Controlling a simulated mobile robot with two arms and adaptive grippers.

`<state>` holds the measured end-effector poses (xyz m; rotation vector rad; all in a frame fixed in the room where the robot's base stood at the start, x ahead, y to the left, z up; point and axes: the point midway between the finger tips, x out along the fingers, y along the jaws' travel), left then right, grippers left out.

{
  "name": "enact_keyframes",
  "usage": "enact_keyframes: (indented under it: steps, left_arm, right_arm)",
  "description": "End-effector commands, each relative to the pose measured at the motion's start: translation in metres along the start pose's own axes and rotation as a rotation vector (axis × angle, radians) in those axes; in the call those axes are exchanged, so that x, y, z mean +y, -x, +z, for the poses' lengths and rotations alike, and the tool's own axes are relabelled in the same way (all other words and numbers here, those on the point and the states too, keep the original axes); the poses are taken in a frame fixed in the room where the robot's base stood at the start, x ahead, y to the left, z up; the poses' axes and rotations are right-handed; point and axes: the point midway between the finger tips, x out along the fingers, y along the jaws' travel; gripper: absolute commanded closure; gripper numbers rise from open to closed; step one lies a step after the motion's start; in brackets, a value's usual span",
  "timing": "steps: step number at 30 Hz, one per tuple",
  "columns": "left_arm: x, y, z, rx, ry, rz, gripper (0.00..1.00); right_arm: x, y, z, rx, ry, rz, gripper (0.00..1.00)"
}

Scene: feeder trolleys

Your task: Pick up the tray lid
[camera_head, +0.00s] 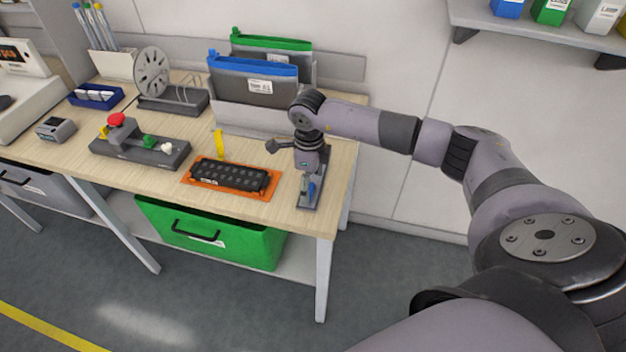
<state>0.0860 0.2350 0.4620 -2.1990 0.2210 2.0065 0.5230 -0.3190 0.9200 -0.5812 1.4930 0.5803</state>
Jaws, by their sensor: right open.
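A black tray-like piece (229,177) with rows of small raised or sunken cells lies on an orange mat (197,186) on the workbench. I cannot tell whether a separate lid covers it. My right gripper (308,186) points down at the right end of the bench, to the right of the mat and apart from the black piece. It is over a narrow grey plate (306,205) with a blue part, which it partly hides. Its fingers are small and hard to see, with nothing clearly between them. My left gripper is out of view.
A yellow upright piece (218,144) stands behind the mat. A grey box with red, green and white knobs (140,152) is to the left. Blue and green pouches (253,82) stand at the back. A green bin (211,237) sits under the wooden bench (290,218).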

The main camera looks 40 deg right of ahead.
Motion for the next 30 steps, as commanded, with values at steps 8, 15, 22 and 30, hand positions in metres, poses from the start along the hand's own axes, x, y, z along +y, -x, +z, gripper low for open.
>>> enact_keyframes:
  steps: [8, 15, 22, 30]
  left_arm:
    - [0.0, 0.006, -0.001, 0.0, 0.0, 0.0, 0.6]
    - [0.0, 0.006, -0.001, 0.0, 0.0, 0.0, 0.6]
    - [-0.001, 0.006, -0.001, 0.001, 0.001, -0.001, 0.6]
    - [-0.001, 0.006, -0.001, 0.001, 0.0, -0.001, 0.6]
  right_arm:
    - [0.0, -0.018, 0.0, -0.001, -0.001, -0.001, 0.27]
    - [0.0, -0.018, 0.0, -0.001, -0.001, 0.0, 0.33]
    - [0.0, -0.018, 0.0, -0.002, -0.001, 0.0, 0.49]
    - [0.0, -0.018, 0.0, -0.002, -0.001, 0.0, 0.67]
